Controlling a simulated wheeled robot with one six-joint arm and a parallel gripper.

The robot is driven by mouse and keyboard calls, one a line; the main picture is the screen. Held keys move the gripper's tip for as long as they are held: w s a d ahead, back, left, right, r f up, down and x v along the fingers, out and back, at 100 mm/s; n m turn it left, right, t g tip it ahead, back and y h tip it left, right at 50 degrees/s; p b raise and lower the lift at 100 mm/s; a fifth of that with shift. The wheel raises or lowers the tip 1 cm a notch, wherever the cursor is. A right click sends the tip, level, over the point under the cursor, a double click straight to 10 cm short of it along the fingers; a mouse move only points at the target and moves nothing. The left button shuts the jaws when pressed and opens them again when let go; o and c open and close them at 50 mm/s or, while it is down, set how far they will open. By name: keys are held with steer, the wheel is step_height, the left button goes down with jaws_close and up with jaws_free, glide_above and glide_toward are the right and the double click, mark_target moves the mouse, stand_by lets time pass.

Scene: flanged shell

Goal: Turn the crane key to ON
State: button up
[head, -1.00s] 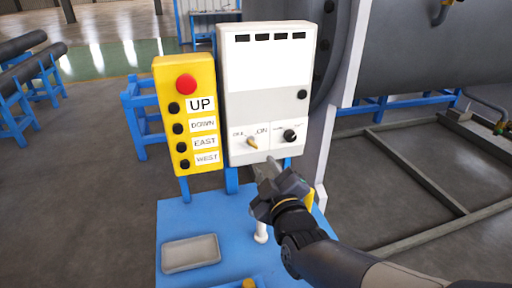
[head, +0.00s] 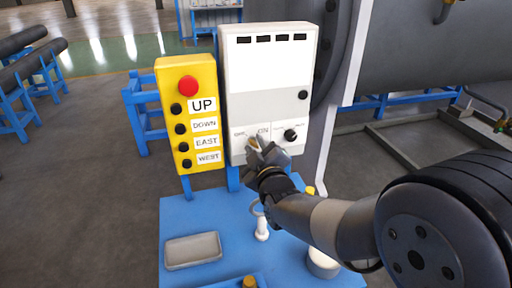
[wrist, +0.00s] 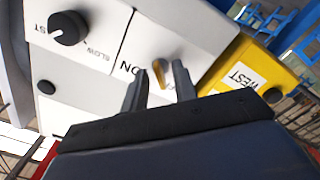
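The crane key (wrist: 160,74) is a small yellow-and-silver switch on the lower left of the white control box (head: 268,85), by the ON label (head: 263,131). My gripper (head: 256,148) is at the box front, right over the key. In the wrist view, the two fingers of my gripper (wrist: 161,80) stand apart, one on each side of the key, with a gap visible. The gripper is open and does not look closed on it. In the head view my gripper covers most of the key, so its exact angle is hard to tell there.
A black knob (head: 291,135) sits just right of the key. The yellow pendant panel (head: 188,115) with a red button stands close on the left. Below are a blue table (head: 210,217), a grey tray (head: 193,250) and a white post (head: 262,230).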

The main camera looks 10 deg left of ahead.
steer(key=shift+c, duration=0.2)
jaws_close()
steer(key=shift+f+m+b, duration=0.15)
steer(key=shift+m+b, duration=0.15)
steer(key=shift+b, duration=0.2)
steer(key=m+b, duration=1.6)
steer(key=m, duration=0.1)
stand_by(0.4)
steer(key=shift+o, duration=0.2)
jaws_free()
